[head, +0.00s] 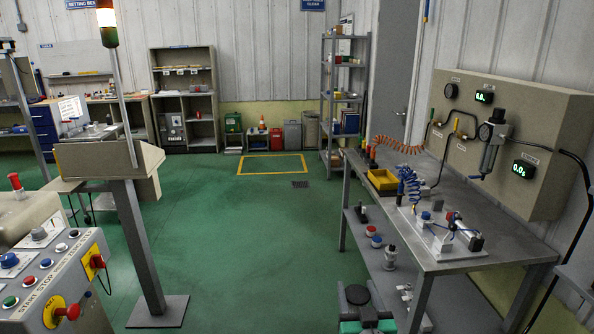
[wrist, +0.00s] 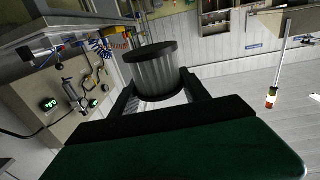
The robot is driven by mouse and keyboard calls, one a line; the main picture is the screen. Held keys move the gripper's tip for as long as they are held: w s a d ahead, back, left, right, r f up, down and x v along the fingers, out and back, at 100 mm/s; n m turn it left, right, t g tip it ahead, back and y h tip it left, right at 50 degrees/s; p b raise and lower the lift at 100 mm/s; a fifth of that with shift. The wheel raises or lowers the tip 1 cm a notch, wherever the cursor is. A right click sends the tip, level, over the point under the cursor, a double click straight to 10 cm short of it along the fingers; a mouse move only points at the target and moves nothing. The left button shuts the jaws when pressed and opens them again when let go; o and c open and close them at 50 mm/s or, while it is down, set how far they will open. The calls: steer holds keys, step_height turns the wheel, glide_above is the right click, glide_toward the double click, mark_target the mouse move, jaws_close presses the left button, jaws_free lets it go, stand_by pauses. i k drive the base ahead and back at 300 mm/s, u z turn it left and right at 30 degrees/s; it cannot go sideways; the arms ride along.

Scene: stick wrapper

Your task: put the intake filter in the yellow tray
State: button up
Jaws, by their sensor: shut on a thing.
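The intake filter (wrist: 155,76), a grey ribbed cylinder with dark end caps, is between the two fingers of my gripper (wrist: 158,88) in the wrist view. The fingers are shut on its sides. In the head view my gripper (head: 359,298) is at the bottom, low in front of the bench, with the dark filter (head: 357,294) between its fingers. The yellow tray (head: 383,181) sits on the bench top towards its far left end, well beyond my gripper. Its inside is only partly visible.
The steel bench (head: 448,185) carries coiled hoses, a white fixture plate (head: 440,240) with pneumatic parts, and a gauge panel (head: 500,130) behind. Several parts stand on its lower shelf. A control console (head: 50,280) and post stand left. Green floor between is clear.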

mark_target(384, 182)
steer(key=u, duration=0.5)
steer(key=i, duration=2.2)
steer(key=z, duration=0.25)
steer(key=i, duration=1.7)
steer(key=z, duration=0.45)
